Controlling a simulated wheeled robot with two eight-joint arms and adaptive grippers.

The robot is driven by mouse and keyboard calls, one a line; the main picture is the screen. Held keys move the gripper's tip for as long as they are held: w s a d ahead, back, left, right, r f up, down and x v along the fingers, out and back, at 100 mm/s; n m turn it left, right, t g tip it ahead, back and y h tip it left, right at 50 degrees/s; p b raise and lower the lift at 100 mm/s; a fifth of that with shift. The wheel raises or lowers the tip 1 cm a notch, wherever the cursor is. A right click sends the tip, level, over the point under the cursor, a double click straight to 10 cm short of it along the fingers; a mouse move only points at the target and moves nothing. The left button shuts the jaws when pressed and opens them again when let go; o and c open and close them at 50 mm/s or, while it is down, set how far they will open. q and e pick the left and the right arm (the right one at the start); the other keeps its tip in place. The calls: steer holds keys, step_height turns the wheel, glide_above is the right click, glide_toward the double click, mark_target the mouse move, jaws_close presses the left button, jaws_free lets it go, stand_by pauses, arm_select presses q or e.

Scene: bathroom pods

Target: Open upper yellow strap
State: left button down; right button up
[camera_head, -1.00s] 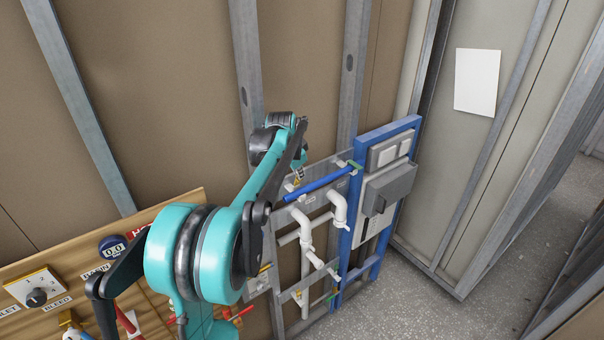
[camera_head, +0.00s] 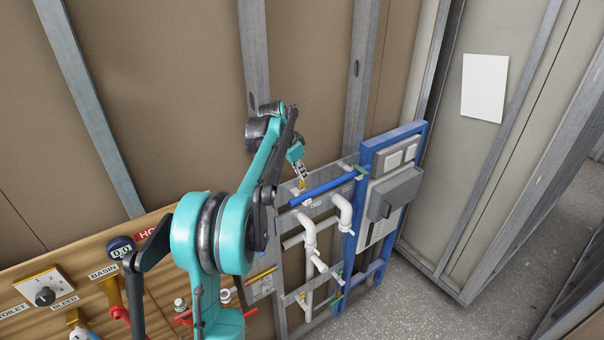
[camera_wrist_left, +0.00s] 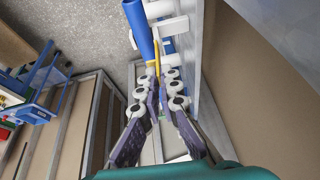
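The upper yellow strap (camera_head: 303,185) is small and sits at the left end of the blue pipe (camera_head: 328,187) on the grey wall frame. It also shows in the left wrist view (camera_wrist_left: 157,62), upright, just ahead of and between my fingertips. My left gripper (camera_head: 299,174) is right at the strap, reaching down from above. In the left wrist view its two fingers (camera_wrist_left: 157,84) lean toward each other, with a narrow gap at the tips. I cannot tell whether they touch the strap. My right gripper is in neither view.
White pipes (camera_head: 310,235) hang below the blue pipe. A blue frame (camera_head: 354,220) with a grey box (camera_head: 394,194) stands to the right. A wooden panel (camera_head: 60,262) with knobs and coloured handles is at lower left. Grey floor (camera_head: 430,300) is open at lower right.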

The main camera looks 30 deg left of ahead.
arm_select(q)
steer(key=c, duration=2)
jaws_free()
steer(key=shift+f, duration=0.1)
steer(key=shift+c, duration=0.2)
steer(key=shift+a, duration=0.15)
steer(key=v, duration=1.2)
